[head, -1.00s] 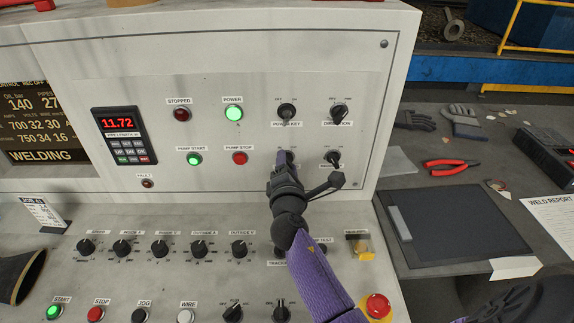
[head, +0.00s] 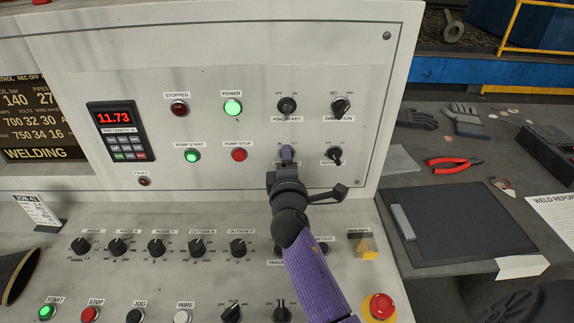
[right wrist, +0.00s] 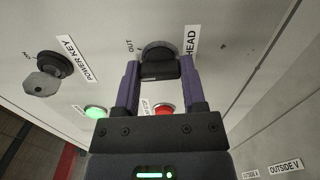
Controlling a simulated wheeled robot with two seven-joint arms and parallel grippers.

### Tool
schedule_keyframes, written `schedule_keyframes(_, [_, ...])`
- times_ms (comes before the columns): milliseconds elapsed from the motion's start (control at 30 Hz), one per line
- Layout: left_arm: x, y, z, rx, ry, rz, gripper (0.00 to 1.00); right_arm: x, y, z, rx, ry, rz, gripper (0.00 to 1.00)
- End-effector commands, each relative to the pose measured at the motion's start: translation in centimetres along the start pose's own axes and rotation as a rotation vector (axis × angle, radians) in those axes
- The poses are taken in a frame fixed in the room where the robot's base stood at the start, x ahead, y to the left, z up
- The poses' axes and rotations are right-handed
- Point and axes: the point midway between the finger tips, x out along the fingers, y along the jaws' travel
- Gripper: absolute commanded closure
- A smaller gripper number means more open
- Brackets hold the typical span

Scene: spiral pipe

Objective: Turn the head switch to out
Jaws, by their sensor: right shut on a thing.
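The head switch (right wrist: 160,58) is a dark round knob with a raised grip on the upright panel. In the right wrist view its HEAD label (right wrist: 191,45) is on the right and its OUT mark (right wrist: 130,46) at upper left. My right gripper (right wrist: 158,80) has its two purple fingers on either side of the knob's grip, shut on it. In the head view my right gripper (head: 287,155) covers most of this switch, below the power key switch (head: 287,106). The knob's exact pointing is hidden. My left gripper is not in view.
The direction switch (head: 340,107) and another dark knob (head: 335,154) are close on the right. The pump stop button (head: 239,154) is on the left. A lower row of knobs (head: 197,247) and a red emergency button (head: 379,307) lie near my right arm.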

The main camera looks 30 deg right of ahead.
Motion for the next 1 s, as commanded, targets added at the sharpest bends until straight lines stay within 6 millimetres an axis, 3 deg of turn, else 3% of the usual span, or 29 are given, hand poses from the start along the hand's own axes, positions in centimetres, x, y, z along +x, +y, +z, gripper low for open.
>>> schedule_keyframes(500, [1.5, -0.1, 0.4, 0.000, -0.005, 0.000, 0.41, 0.0, -0.2, 0.0, 0.430, -0.001, -0.003, 1.00])
schedule_keyframes(1000, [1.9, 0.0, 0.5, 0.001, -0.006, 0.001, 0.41, 0.0, -0.2, 0.0, 0.600, -0.002, -0.004, 1.00])
